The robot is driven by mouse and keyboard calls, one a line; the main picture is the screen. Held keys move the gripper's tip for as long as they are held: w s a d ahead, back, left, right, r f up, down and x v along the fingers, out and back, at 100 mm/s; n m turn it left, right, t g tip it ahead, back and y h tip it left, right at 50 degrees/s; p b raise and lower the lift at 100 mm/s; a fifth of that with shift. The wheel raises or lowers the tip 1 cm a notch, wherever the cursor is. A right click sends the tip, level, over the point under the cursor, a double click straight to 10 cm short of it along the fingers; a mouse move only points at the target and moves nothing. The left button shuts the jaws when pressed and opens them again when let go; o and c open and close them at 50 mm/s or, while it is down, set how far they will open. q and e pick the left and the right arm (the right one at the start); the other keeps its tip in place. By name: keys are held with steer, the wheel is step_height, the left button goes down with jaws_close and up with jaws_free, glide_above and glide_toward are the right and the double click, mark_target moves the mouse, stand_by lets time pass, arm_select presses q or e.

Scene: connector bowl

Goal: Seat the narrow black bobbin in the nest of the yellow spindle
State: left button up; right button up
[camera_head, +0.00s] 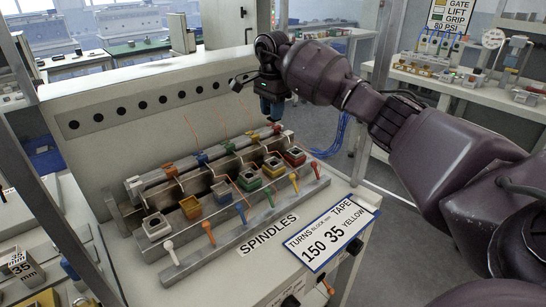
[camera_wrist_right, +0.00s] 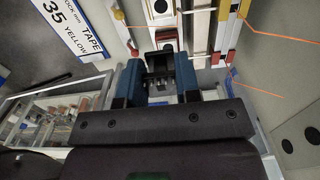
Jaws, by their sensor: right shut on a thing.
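The yellow spindle's square nest (camera_head: 273,168) is in the row on the grey fixture in the head view, between the green and red nests. My right gripper (camera_head: 271,108) is above and behind the red end of the row, pointing down. In the wrist view its blue fingers (camera_wrist_right: 158,78) are shut on a small black block, the black bobbin (camera_wrist_right: 157,62), held between the tips. In the head view the bobbin cannot be made out against the dark gripper. The bobbin is apart from the yellow nest. My left gripper is out of view.
Neighbouring nests stand close: green (camera_head: 249,181) and red (camera_head: 294,157). Colored levers line the front rail, including a yellow one (camera_head: 294,182). Thin wires rise behind the nests. A sign reading 150, 35, YELLOW (camera_head: 332,233) lies at front right. A panel (camera_head: 150,100) stands behind.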

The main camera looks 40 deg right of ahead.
glide_above(272, 164)
step_height(272, 164, down, 10)
steer(key=shift+s+f+b, duration=0.1)
steer(key=shift+f+b, duration=0.15)
steer(key=shift+b, duration=0.05)
steer(key=shift+f, duration=2.15)
steer(key=shift+f, duration=0.2)
steer(key=o, duration=0.9)
steer(key=shift+r, duration=0.1)
